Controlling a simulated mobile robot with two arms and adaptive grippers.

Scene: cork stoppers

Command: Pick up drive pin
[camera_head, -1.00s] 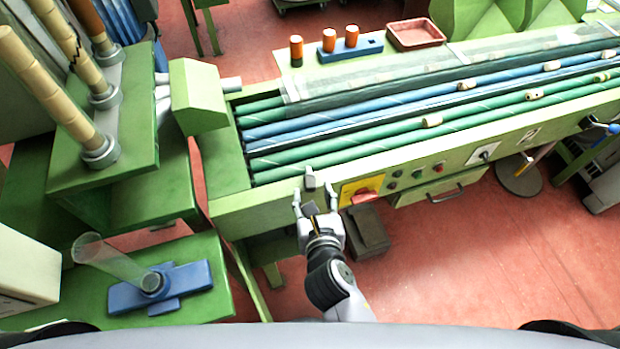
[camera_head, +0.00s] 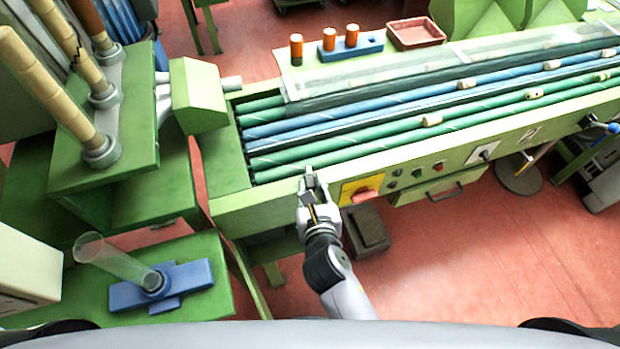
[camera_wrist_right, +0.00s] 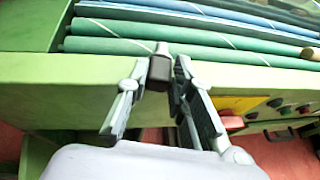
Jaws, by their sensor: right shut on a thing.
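The drive pin, a small grey and black piece (camera_wrist_right: 159,70), stands at the top of the green front beam (camera_head: 240,211) of the machine. In the head view it is mostly hidden between the fingers. My right gripper (camera_head: 312,180) is shut on the drive pin, with its fingertips on either side of it. In the right wrist view the two fingertips (camera_wrist_right: 160,74) hold the pin's dark lower part, and a lighter grey top sticks up above them. I cannot tell whether the pin still touches the beam. My left gripper is not in view.
Green and blue rollers (camera_head: 340,143) lie behind the beam, with small corks on them. A yellow panel with a red switch (camera_head: 363,190) is close to the right of the gripper. A blue block with orange-topped pieces (camera_head: 368,48) and a red tray (camera_head: 416,34) stand farther back.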

